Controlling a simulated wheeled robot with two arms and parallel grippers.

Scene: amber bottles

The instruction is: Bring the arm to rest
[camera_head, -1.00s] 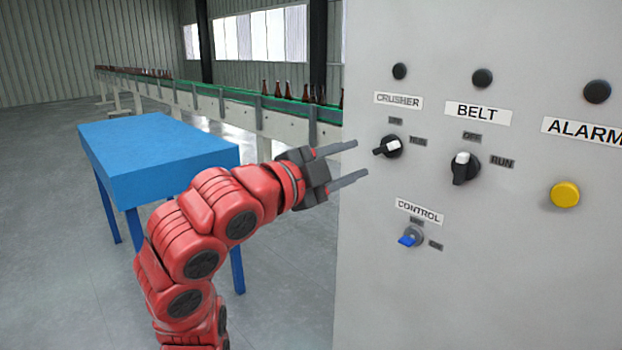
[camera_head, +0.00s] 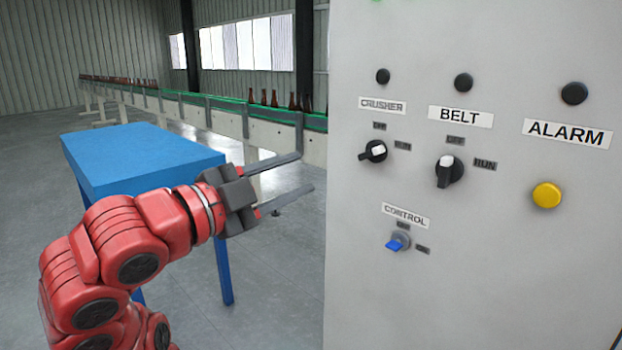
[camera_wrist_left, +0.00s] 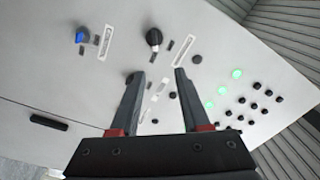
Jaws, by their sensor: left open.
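My left gripper (camera_head: 305,172) is open and empty on the end of my red arm, in the middle of the head view. Its fingers point right, toward the grey control panel (camera_head: 470,290), and stand apart from the knobs. In the left wrist view the open fingers (camera_wrist_left: 160,88) reach toward the panel face. The panel carries a crusher knob (camera_head: 373,151), a belt knob (camera_head: 449,171), a blue control key switch (camera_head: 398,241) and a yellow alarm button (camera_head: 547,195). My right gripper is in neither view.
A blue table (camera_head: 140,150) stands behind my left arm. A conveyor (camera_head: 190,108) with several brown bottles (camera_head: 295,101) runs along the back. Green lamps (camera_wrist_left: 222,90) glow on the panel in the wrist view. Open grey floor lies at the left.

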